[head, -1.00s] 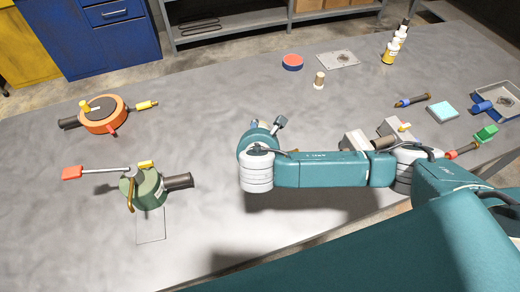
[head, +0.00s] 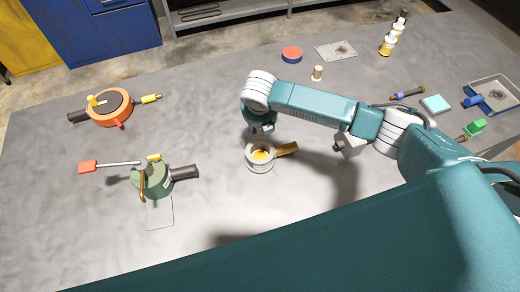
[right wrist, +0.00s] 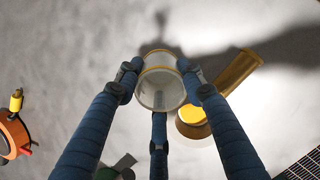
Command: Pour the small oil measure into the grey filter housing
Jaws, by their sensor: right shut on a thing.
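The grey filter housing (head: 260,166) stands on the bench near the middle of the head view, with a brown side pipe and yellow inside its open top. In the right wrist view the housing (right wrist: 193,118) shows partly behind a finger, its pipe pointing up and right. My right gripper (right wrist: 160,88) is shut around the small oil measure (right wrist: 159,92), a pale cup with a yellowish rim, just left of the housing in that view. I cannot tell whether oil is in the cup. In the head view my right gripper (head: 264,128) is small and partly hidden. My left gripper is not in view.
A green housing (head: 152,182) with a red-ended lever stands to the left. An orange housing (head: 110,109) is farther back. Bottles (head: 390,44), a blue-edged tray (head: 492,96) and small parts lie at the back and right. The bench between is bare.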

